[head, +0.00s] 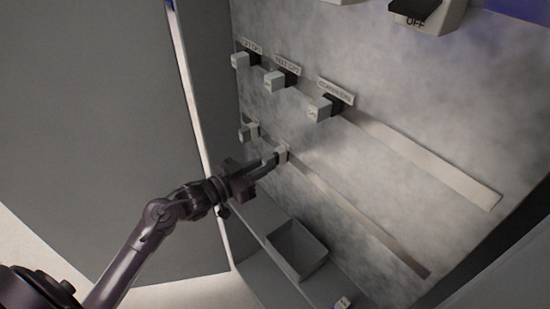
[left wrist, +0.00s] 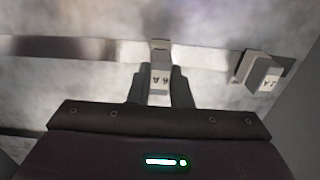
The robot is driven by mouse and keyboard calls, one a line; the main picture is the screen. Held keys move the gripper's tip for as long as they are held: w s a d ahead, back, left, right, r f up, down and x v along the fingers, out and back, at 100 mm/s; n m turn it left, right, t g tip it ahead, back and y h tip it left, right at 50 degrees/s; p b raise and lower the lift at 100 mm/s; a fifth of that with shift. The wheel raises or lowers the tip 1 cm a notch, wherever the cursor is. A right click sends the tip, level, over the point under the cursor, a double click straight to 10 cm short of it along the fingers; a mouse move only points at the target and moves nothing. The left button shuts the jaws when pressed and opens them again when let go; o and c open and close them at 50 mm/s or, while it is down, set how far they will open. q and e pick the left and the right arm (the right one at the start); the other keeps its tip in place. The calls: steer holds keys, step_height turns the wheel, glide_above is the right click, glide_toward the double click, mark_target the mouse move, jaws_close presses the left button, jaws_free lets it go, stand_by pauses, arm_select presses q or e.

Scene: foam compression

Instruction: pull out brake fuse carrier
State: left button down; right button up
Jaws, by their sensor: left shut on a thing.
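My left gripper (head: 272,160) reaches the lower row of the panel and is shut on a small white fuse carrier (head: 283,153). My right gripper is not in view.
Three labelled carriers sit on the upper rail (head: 430,165), including the compressor one (head: 321,109). An open grey bin (head: 297,248) stands on the ledge below, with a small white block (head: 342,303) to its right. An OFF switch (head: 422,12) is at the top. A grey cabinet door (head: 90,110) is left.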

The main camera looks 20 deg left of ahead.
arm_select(q)
steer(key=shift+p+v, duration=0.4)
steer(key=shift+v, duration=0.4)
stand_by(0.4)
steer(key=shift+p+v, duration=1.15)
steer(key=shift+v, duration=1.35)
steer(key=shift+w+d, duration=0.1)
